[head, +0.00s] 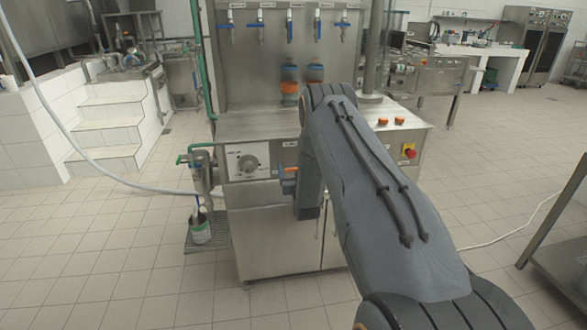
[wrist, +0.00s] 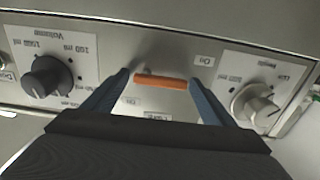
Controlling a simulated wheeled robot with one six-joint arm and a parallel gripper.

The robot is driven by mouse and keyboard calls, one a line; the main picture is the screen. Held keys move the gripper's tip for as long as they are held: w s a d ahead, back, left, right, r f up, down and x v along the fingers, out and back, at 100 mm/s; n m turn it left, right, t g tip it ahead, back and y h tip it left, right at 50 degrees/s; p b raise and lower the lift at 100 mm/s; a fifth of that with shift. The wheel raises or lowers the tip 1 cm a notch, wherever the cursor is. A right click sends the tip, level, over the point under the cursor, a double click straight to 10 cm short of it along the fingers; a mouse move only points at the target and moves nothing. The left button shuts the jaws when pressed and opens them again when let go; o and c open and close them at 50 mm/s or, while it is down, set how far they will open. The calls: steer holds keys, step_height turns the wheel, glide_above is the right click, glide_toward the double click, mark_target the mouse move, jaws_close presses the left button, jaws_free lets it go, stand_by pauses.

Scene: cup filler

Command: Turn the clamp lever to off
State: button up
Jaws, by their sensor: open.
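The clamp lever (wrist: 161,81) is an orange bar lying level on the steel front panel in the wrist view, which shows the panel upside down. A small label reading "On" (wrist: 204,60) is to its upper right, and a fainter label is below its left end. My gripper (wrist: 158,76) is open, with one blue finger near each end of the lever; I cannot tell whether they touch it. In the head view my gripper (head: 288,184) is at the machine's front, mostly behind my arm, with a bit of orange beside it.
A dark volume knob (wrist: 48,76) is left of the lever and a metal knob (wrist: 255,104) is right of it. The filling machine (head: 262,122) has a red stop button (head: 408,151) on its right side. A bucket (head: 200,228) stands at its left foot. The tiled floor in front is open.

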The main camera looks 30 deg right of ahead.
steer(key=shift+w, duration=0.1)
steer(key=c, duration=0.9)
steer(key=shift+c, duration=0.8)
